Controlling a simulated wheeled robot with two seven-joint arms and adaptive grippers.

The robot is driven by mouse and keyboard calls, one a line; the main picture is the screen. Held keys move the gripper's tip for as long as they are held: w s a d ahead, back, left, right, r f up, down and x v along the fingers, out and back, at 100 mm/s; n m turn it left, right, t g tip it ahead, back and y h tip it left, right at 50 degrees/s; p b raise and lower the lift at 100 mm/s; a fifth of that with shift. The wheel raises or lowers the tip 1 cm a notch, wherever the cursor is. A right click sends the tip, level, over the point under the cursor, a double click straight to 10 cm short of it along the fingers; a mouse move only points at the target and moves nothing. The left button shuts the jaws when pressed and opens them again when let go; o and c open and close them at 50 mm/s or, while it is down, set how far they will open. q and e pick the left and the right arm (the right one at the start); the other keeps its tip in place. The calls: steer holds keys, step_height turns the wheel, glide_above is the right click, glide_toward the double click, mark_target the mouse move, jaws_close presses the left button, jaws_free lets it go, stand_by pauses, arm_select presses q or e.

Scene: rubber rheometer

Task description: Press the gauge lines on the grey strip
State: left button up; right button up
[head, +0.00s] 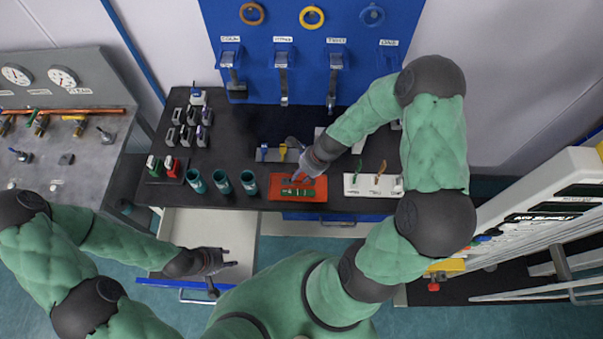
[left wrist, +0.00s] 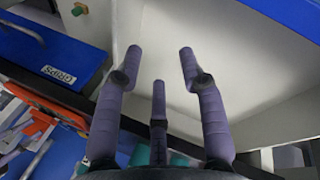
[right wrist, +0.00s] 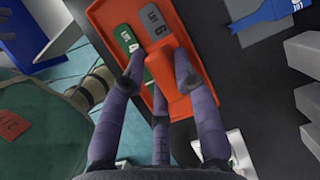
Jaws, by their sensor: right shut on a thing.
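An orange tray (head: 281,193) lies near the bench's front edge. It holds a grey strip (right wrist: 152,30) with a "LOT" label and a green strip (right wrist: 126,37), small in the head view. My right gripper (head: 303,167) is shut on a red-orange block-like tool (right wrist: 176,80). It holds the tool over the tray, beside the near end of the grey strip in the right wrist view. I cannot tell whether the tool touches the strip, and its underside is hidden. My left gripper (head: 232,266) is open and empty, by the open white drawer (left wrist: 240,75).
Three teal cups (head: 221,181) stand left of the tray. A white holder (head: 364,190) with several tools stands right of it, and a grey block (head: 270,155) with blue and yellow tools behind. The drawer (head: 194,230) sticks out below the bench's left front.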

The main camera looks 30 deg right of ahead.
steer(key=shift+s, duration=0.1)
step_height(320, 180, up, 7)
steer(key=p, duration=0.7)
stand_by(0.5)
stand_by(0.4)
